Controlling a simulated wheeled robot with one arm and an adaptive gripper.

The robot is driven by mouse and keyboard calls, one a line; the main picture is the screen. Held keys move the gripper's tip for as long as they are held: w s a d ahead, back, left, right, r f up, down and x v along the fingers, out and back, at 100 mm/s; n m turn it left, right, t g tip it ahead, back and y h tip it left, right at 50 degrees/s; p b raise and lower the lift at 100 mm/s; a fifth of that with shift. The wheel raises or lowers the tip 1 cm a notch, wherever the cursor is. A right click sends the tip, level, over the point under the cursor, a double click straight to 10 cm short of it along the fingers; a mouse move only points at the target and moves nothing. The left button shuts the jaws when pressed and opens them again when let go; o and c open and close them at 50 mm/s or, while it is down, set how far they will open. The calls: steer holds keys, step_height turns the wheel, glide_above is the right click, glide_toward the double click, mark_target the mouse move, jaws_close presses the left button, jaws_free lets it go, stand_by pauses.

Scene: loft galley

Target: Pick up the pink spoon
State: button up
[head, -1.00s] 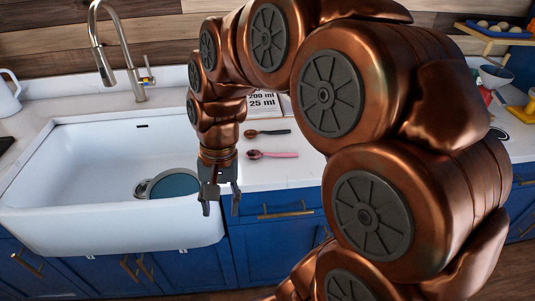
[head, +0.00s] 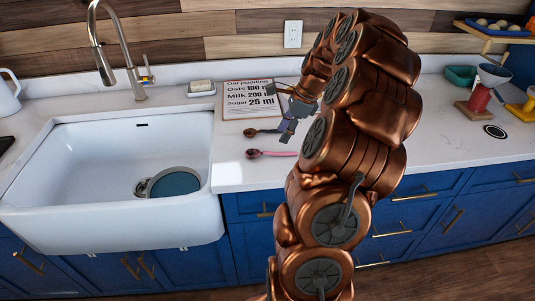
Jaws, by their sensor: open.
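The pink spoon (head: 272,153) lies on the white counter to the right of the sink, its dark bowl to the left and its pink handle to the right. A second spoon (head: 262,132), dark with a brown bowl, lies just behind it. My gripper (head: 278,110) is open and empty, over the counter behind the pink spoon and near the recipe card. One finger points left across the card and the other points down by the dark spoon's handle. The gripper's height above the counter is hard to tell.
The recipe card (head: 248,86) lies on the counter behind the spoons. A white sink (head: 110,215) with a faucet (head: 115,50) is at left. A soap dish (head: 201,88) stands behind the sink. A red-based funnel stand (head: 479,98) and a teal container (head: 460,76) are at right.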

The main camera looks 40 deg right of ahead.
mark_target(272, 152)
steer(key=shift+p+x, duration=0.4)
steer(key=shift+x, duration=0.9)
steer(key=shift+a+p+x, duration=0.2)
steer(key=shift+p+x, duration=0.4)
steer(key=shift+x, duration=0.35)
steer(key=shift+a+p+x, duration=0.25)
steer(key=shift+p+x, duration=0.3)
steer(key=shift+x, duration=0.4)
steer(key=shift+w+f, duration=0.15)
steer(key=shift+f, duration=0.35)
jaws_close()
